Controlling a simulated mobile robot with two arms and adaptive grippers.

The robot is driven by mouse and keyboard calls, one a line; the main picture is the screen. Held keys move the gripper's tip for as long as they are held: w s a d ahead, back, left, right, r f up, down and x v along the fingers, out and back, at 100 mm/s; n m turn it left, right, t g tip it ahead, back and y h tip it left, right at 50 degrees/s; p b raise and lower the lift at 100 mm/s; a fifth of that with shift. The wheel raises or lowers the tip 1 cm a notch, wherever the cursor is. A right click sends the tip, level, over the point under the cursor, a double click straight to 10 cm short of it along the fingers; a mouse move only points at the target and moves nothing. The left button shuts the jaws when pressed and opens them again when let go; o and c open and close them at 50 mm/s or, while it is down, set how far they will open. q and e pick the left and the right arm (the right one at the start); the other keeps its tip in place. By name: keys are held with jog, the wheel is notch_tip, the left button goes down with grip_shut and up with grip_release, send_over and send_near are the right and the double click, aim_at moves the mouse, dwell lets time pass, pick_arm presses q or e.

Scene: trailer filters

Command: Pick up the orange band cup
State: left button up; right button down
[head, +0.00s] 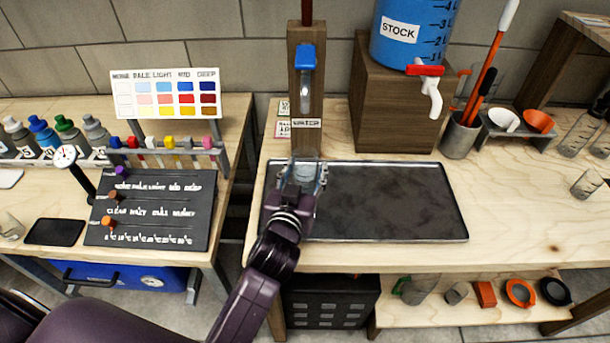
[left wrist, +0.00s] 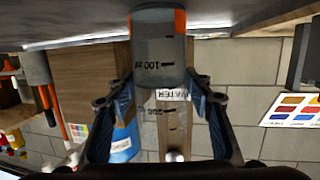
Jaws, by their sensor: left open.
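A clear measuring cup with 100 and 200 markings (left wrist: 160,62) stands on the dark tray (head: 400,232), in front of the wooden post. In the left wrist view, which is upside down, orange patches show on its sides near the tray. In the head view the cup (head: 306,171) is mostly hidden behind my left gripper (head: 305,183). My left gripper is open, with one finger on each side of the cup; it also shows in the left wrist view (left wrist: 160,95). I cannot tell whether the fingers touch it. My right gripper is not in view.
A wooden post with a blue-handled water tap (head: 305,58) rises behind the cup. A blue STOCK tank (head: 405,30) stands on a wooden box to the right. The tray's right part is clear. A dark labelled board (head: 150,212) lies on the left table.

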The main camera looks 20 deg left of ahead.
aim_at(309, 159)
pick_arm(q)
jog(key=x, duration=0.5)
jog(key=shift+s, duration=0.1)
grip_shut()
